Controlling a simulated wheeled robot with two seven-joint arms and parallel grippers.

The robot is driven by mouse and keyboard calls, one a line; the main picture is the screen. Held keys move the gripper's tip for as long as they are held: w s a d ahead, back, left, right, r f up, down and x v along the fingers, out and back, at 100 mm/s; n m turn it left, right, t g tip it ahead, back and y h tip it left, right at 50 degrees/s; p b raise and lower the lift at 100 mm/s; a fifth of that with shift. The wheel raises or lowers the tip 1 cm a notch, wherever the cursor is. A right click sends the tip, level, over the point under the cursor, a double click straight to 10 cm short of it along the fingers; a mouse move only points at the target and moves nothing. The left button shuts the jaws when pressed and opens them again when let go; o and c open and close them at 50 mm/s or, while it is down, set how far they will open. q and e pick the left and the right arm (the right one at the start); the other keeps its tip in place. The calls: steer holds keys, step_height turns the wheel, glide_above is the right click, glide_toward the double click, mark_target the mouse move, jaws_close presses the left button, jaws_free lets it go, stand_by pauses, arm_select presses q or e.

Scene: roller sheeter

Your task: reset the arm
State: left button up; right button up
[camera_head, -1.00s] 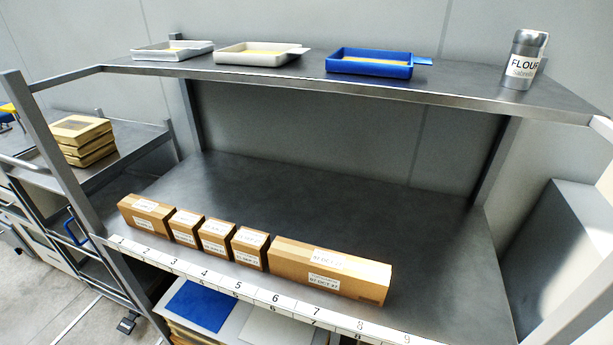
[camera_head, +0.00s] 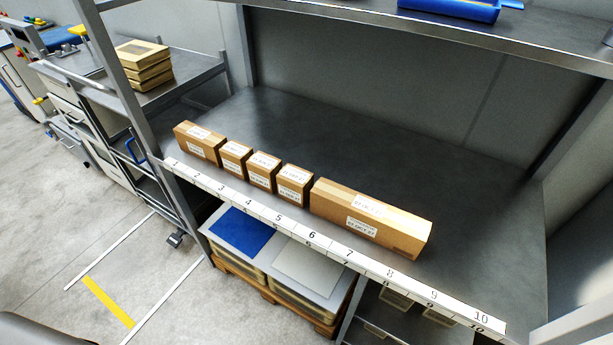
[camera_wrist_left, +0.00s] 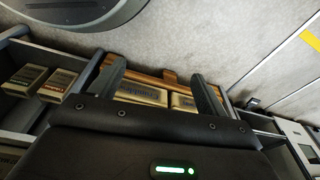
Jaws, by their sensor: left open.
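My left gripper (camera_wrist_left: 160,85) shows in the left wrist view with its two dark fingers spread apart. It is open, and nothing is between the fingertips. Beyond it, lower down, are light boxes (camera_wrist_left: 142,93) on a wooden pallet. In the head view neither gripper shows. My right gripper is in no view.
A metal shelf (camera_head: 490,215) holds a row of brown cartons, the longest (camera_head: 370,220) at the right, behind a numbered strip (camera_head: 330,246). Bins with a blue lid (camera_head: 241,231) stand below. A side table (camera_head: 190,72) bears stacked boxes (camera_head: 143,64). Open floor (camera_head: 75,215) lies left.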

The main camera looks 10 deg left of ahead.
arm_select(q)
steer(key=s+a+f+g, duration=0.1)
steer(key=s+a+f, duration=0.1)
steer(key=s+f, duration=0.8)
steer(key=s, duration=0.3)
steer(key=shift+s+a, duration=0.2)
steer(key=shift+a, duration=0.1)
